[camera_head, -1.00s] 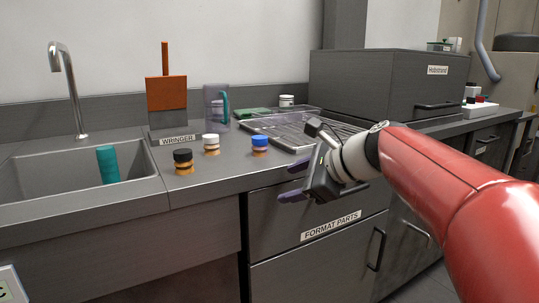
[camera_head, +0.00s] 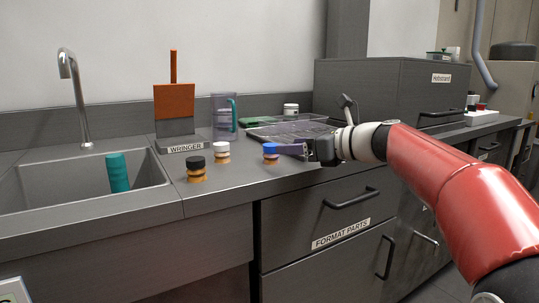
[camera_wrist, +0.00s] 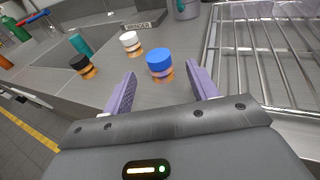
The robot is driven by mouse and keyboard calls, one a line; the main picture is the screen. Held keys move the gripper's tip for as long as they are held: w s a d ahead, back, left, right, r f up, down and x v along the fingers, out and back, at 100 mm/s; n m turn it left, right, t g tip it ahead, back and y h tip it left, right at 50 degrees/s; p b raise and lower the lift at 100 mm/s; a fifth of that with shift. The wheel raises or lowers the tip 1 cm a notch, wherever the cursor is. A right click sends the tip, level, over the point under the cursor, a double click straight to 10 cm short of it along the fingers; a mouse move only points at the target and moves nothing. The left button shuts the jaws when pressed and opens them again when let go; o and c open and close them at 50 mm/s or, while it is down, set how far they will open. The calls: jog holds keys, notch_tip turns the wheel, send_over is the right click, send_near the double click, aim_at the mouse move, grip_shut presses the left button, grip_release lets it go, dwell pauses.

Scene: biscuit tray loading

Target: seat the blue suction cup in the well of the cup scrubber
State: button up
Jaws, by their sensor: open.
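The blue suction cup (camera_head: 270,147) stands upright on the counter, with a blue top over an amber ribbed lower part. It also shows in the wrist view (camera_wrist: 159,61), centred in the gap just beyond my fingertips, with room on both sides. My gripper (camera_head: 281,150) is open and empty, low over the counter to the right of the blue cup; its purple fingers (camera_wrist: 162,79) point at it. I cannot tell for sure which thing is the cup scrubber, and no well shows clearly.
A white-topped cup (camera_head: 222,148) and a black-topped cup (camera_head: 196,163) stand left of the blue one. A teal cylinder (camera_head: 118,173) stands in the sink (camera_head: 45,190). Behind are an orange-handled wringer (camera_head: 174,101) and clear jug (camera_head: 222,125). A wire rack (camera_wrist: 262,60) lies close right.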

aim_at(271, 154)
jog(key=x, duration=0.5)
jog(key=shift+w+a+f, duration=0.1)
jog(key=shift+a, duration=0.25)
jog(key=c, duration=1.1)
